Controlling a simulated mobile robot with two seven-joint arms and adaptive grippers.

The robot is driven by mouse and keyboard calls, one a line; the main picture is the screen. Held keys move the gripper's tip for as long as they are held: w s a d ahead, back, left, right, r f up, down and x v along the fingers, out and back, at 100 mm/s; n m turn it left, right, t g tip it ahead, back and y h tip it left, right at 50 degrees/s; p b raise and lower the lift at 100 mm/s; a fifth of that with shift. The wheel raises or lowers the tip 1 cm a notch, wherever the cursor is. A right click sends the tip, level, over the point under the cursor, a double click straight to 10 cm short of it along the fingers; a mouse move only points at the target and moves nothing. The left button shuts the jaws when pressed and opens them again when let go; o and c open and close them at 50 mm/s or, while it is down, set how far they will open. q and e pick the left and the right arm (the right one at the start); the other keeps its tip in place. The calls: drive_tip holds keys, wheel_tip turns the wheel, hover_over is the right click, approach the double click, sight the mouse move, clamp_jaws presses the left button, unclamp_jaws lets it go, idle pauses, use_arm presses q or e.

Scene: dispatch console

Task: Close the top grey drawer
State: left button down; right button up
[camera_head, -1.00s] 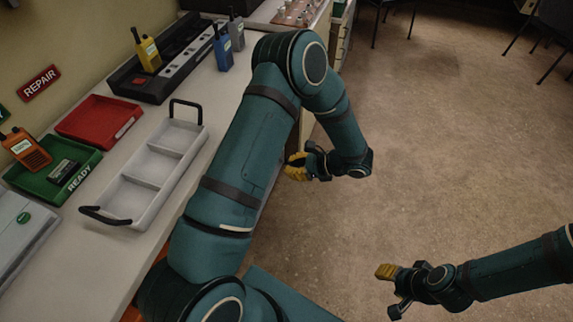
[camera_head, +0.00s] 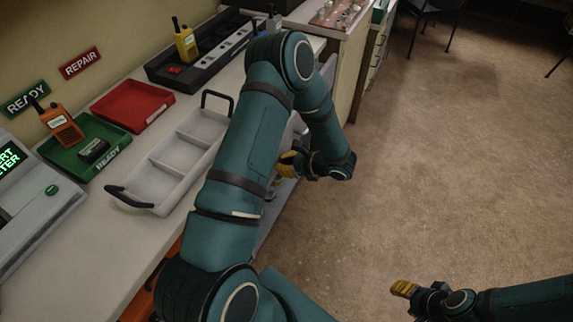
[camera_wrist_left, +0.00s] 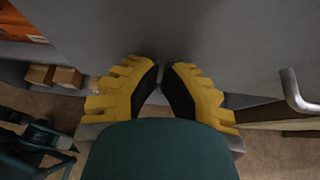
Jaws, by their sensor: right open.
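A grey surface (camera_wrist_left: 215,35) fills the upper part of the left wrist view, with a metal bar handle (camera_wrist_left: 294,92) at its right. It looks like part of a grey drawer unit; which drawer it belongs to, and how far that drawer stands out, I cannot tell. My left gripper (camera_wrist_left: 163,66) has its yellow fingertips almost together, with nothing between them, close to this surface. In the head view my left gripper (camera_head: 284,164) is beside the counter's front edge, and my arm hides much of the grey front (camera_head: 267,220). My right gripper (camera_head: 403,289) is open over the floor.
On the counter (camera_head: 62,262) are a grey divided tray (camera_head: 160,182), a green tray (camera_head: 66,156) and a red tray (camera_head: 133,103). Orange boxes (camera_wrist_left: 20,22) and brown boxes (camera_wrist_left: 54,76) show at left in the wrist view. Open floor (camera_head: 450,170) lies to the right.

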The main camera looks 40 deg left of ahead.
use_arm(q)
drive_tip(key=shift+a, duration=0.1)
drive_tip(key=a, duration=0.2)
drive_tip(key=s+a, duration=0.1)
drive_tip(key=a, duration=0.2)
drive_tip(key=s+a, duration=0.1)
drive_tip(key=a, duration=0.2)
drive_tip(key=shift+a+b, duration=0.1)
drive_tip(key=shift+b, duration=0.25)
drive_tip(key=shift+s+a, duration=0.1)
drive_tip(key=shift+a, duration=0.2)
use_arm(e)
drive_tip(key=shift+d+f, duration=0.1)
drive_tip(key=shift+f, duration=0.3)
use_arm(q)
drive_tip(key=d+f+p+v, duration=0.1)
drive_tip(key=f+v, duration=0.1)
drive_tip(key=v, duration=1.1)
drive_tip(key=shift+w+d+r, duration=0.2)
drive_tip(key=shift+w+d, duration=0.15)
use_arm(e)
drive_tip(key=shift+s+d+r, duration=0.35)
drive_tip(key=shift+d+r, duration=0.3)
drive_tip(key=shift+r, duration=0.05)
